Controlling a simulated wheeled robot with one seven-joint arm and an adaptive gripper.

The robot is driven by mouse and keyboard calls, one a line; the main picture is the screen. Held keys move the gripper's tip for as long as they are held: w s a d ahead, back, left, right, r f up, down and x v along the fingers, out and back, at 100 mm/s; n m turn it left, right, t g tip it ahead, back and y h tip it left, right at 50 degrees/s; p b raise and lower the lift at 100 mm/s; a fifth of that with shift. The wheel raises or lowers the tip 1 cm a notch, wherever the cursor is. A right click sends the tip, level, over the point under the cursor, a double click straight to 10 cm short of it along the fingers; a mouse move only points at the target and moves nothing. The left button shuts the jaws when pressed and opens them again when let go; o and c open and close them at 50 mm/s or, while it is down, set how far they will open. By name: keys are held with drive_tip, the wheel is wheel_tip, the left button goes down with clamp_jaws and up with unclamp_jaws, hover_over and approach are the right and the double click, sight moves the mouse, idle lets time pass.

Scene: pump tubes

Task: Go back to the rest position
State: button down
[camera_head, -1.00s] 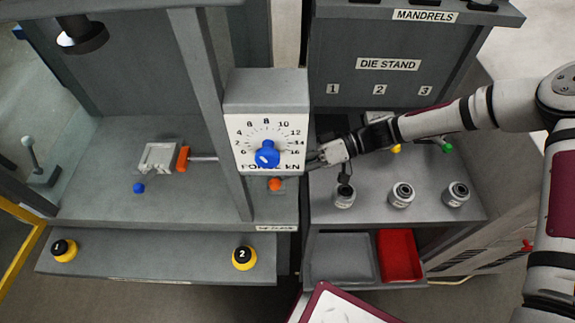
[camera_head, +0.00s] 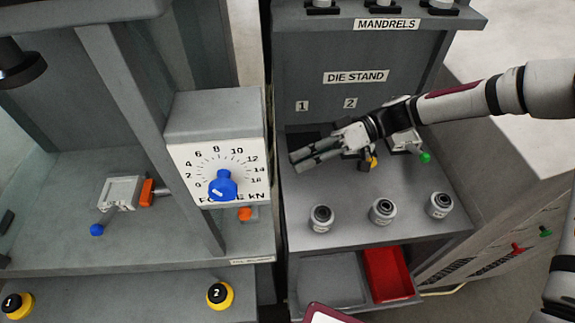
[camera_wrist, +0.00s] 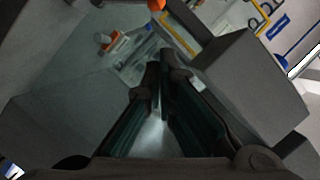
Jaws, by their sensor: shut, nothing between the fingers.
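My gripper (camera_head: 300,161) is shut and empty. In the head view it hangs over the back of the die stand shelf, its fingers pointing left toward the press. It is apart from the force dial box and from the dies. My arm reaches in from the right edge. In the wrist view the closed fingers (camera_wrist: 158,85) show in the middle, with the grey press and a small orange part (camera_wrist: 156,5) beyond them.
The force dial (camera_head: 222,185) with its blue knob is left of my gripper. Three dies (camera_head: 382,211) stand on the shelf's front. A grey tray and a red tray (camera_head: 391,272) lie below. Yellow and green knobs (camera_head: 425,157) sit near my wrist. Numbered buttons (camera_head: 220,295) are front left.

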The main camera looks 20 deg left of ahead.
drive_tip(key=shift+w+d+r, duration=0.1)
drive_tip(key=shift+w+d, duration=0.1)
drive_tip(key=shift+d, duration=0.1)
idle(0.4)
drive_tip(key=s+d+r+m+t+h, duration=0.1)
drive_tip(key=d+r+m+t+h, duration=0.35)
drive_tip(key=d, duration=0.45)
drive_tip(key=s+d+r+m+t+h, duration=0.1)
drive_tip(key=d+r+m+t+h, duration=0.4)
drive_tip(key=d, duration=0.5)
drive_tip(key=s+d+r+m+t+h, duration=0.1)
drive_tip(key=s+d+r+m+t, duration=0.5)
drive_tip(key=s+d+r, duration=0.4)
drive_tip(key=d+r+m, duration=0.1)
drive_tip(key=d+r, duration=0.1)
drive_tip(key=d, duration=0.1)
drive_tip(key=shift+s+d+r+m+t, duration=0.15)
drive_tip(key=shift+s+r+m+t, duration=0.05)
drive_tip(key=shift+r+m+t, duration=0.2)
